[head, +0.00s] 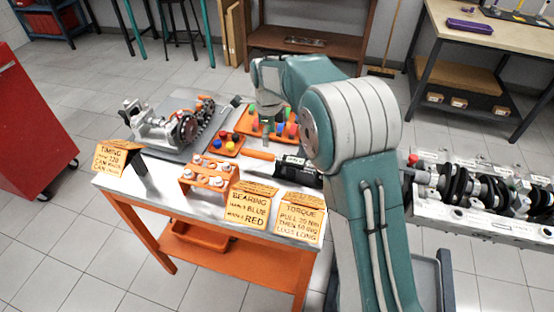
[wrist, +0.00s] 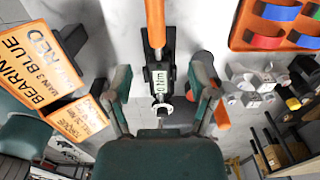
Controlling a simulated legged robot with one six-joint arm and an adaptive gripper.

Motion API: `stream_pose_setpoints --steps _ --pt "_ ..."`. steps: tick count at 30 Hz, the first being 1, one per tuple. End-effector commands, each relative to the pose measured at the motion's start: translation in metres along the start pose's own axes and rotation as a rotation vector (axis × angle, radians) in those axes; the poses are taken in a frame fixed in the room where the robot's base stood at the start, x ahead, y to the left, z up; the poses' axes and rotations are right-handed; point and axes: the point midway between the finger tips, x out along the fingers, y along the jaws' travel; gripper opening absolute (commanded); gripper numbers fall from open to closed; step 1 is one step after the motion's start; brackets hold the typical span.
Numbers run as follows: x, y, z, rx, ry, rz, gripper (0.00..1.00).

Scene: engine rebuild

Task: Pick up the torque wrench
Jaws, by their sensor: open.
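The torque wrench (head: 259,155) lies on the metal top of the orange cart, with an orange handle and a dark body. In the wrist view the torque wrench (wrist: 156,30) runs down the middle, with a small readout marked in Nm and an open-ended metal head. My gripper (wrist: 162,78) is open, with one finger on each side of the wrench's readout and head. The fingers look apart from the wrench and nothing is held. The exact height of the fingers above the wrench cannot be told. In the head view my arm hides part of the wrench's right end.
Cardboard signs (head: 249,207) stand along the cart's (head: 150,188) front edge, near an orange block with bolts (head: 209,178). An orange tray with coloured pieces (head: 252,129) and a crank assembly (head: 165,127) lie behind. An engine block (head: 480,205) stands at right.

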Motion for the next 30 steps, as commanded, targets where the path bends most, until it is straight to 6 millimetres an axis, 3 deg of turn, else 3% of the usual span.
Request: stream_pose_setpoints --steps 3,11,18,27,28,30 --pt "0.021 0.001 -0.001 -0.001 0.002 0.003 0.71" --pt "0.045 0.002 -0.002 -0.001 0.002 0.002 0.71" --pt "0.080 0.004 -0.005 -0.002 0.002 0.002 0.71" --pt "0.087 0.004 -0.005 -0.002 0.001 0.000 0.71" --pt "0.087 0.004 -0.005 -0.002 0.001 0.000 0.67" --pt "0.087 0.003 -0.005 -0.002 0.000 0.000 0.36"
